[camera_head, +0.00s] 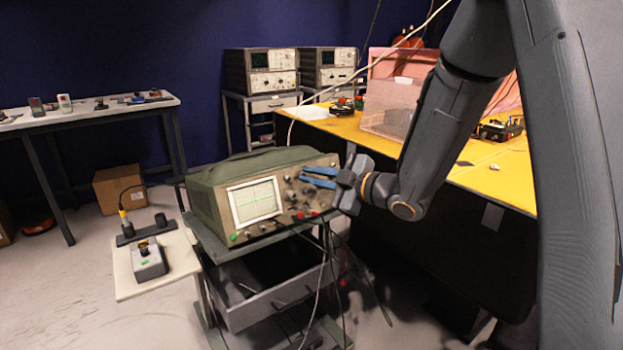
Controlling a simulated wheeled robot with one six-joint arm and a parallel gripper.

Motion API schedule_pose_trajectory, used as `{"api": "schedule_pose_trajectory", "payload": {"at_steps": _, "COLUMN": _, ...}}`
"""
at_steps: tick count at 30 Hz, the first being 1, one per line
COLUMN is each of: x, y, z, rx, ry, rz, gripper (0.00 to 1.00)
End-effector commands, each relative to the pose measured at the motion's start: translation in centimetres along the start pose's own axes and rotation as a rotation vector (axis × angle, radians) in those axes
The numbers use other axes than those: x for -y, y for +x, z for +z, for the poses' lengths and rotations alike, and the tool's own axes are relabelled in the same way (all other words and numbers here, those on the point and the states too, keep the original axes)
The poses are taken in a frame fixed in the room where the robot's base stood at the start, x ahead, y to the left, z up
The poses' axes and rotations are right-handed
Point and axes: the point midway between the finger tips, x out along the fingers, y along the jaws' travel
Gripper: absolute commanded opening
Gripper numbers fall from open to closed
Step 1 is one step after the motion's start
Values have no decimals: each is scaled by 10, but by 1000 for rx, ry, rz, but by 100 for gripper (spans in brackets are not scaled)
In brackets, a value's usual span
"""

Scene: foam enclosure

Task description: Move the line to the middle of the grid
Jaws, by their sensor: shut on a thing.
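A green oscilloscope (262,178) sits on a cart, with its screen and control panel facing me. Its lit screen (255,201) shows a grid with thin greenish lines. The trace is too small for me to tell its exact height against the grid's middle. My gripper (305,177) reaches in from the right, its two blue fingers at the upper part of the control panel. It is shut on a control knob there, which the fingers mostly hide. Other knobs (293,196) show below and beside the fingers.
Cables hang from the panel's lower sockets in front of the cart's grey drawer (275,300). A side shelf (125,270) at left holds a small grey box (149,262). A yellow-topped bench (478,178) with a pink foam-walled box (392,105) stands behind my arm.

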Motion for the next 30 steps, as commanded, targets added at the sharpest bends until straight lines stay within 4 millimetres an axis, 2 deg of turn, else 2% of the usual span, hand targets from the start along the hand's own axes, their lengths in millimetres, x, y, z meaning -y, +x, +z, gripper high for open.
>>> {"api": "schedule_pose_trajectory", "payload": {"at_steps": 12, "x": 0, "y": 0, "z": -1, "rx": 2, "ry": -172, "rz": -59, "gripper": 0}}
{"api": "schedule_pose_trajectory", "payload": {"at_steps": 28, "x": 0, "y": 0, "z": -1, "rx": 2, "ry": -193, "rz": -67, "gripper": 0}}
{"api": "schedule_pose_trajectory", "payload": {"at_steps": 29, "x": 0, "y": 0, "z": -1, "rx": 2, "ry": -193, "rz": -67, "gripper": 12}}
{"api": "schedule_pose_trajectory", "payload": {"at_steps": 30, "x": 0, "y": 0, "z": -1, "rx": 2, "ry": -193, "rz": -67, "gripper": 19}}
